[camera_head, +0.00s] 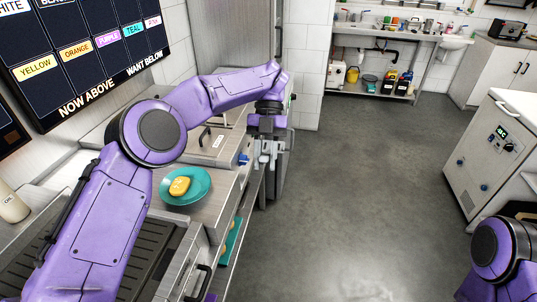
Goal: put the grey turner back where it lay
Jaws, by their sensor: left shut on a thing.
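My left gripper (266,158) hangs over the aisle, just right of the counter's edge. Its jaws are shut on a small grey thing, which I take to be the grey turner; its outline is hard to tell from the grey fingers. No other turner shows on the visible counter. My right gripper is out of view; only part of my right arm shows at the lower right.
A teal plate (204,190) with a yellow item (180,186) stands on the counter. A steel lidded unit (210,150) is behind it. A dark board (100,45) hangs above. A sink bench (385,35) is at the back. The floor (350,190) is clear.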

